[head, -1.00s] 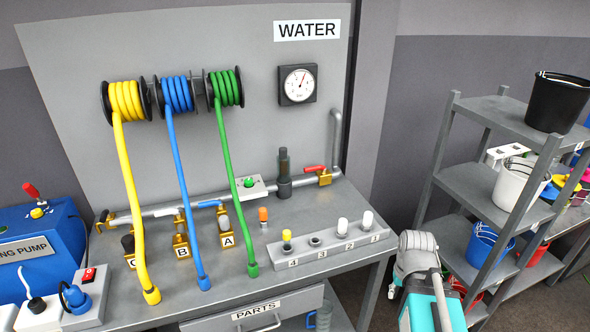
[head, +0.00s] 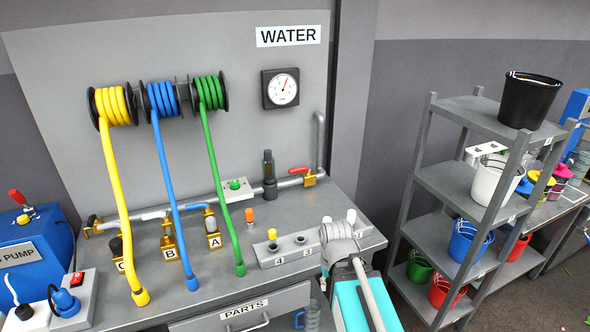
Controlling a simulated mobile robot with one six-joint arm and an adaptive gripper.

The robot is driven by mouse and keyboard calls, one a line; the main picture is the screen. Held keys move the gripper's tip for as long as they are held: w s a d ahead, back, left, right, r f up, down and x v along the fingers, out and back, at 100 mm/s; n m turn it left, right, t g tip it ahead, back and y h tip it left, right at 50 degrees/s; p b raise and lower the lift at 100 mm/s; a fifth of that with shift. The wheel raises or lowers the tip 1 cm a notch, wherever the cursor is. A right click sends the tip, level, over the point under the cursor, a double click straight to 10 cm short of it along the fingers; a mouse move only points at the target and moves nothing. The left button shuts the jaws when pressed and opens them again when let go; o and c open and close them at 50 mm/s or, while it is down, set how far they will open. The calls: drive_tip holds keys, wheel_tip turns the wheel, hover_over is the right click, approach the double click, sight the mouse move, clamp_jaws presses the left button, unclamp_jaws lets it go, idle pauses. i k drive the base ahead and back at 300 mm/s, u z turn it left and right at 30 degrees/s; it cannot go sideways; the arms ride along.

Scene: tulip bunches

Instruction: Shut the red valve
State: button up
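The red valve's lever (head: 299,170) sits on a brass valve body (head: 310,178) at the right end of the grey pipe, on the bench under the gauge. The lever points left and lies roughly along the pipe. My arm, with its teal and grey links, rises from the bottom of the picture, in front of the bench's right corner. It is well below and to the right of the red valve in the picture and apart from it. My gripper itself is not visible.
The bench (head: 190,275) holds hoses, a dark cylinder (head: 269,175) just left of the valve, and a numbered block (head: 290,252). The gauge (head: 281,89) is on the panel. A shelf rack (head: 460,180) with buckets stands right. The blue pump (head: 40,243) has another red handle.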

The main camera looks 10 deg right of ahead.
sight(307, 168)
drive_tip(key=u, duration=0.1)
drive_tip(key=i, duration=1)
drive_tip(key=z, duration=0.05)
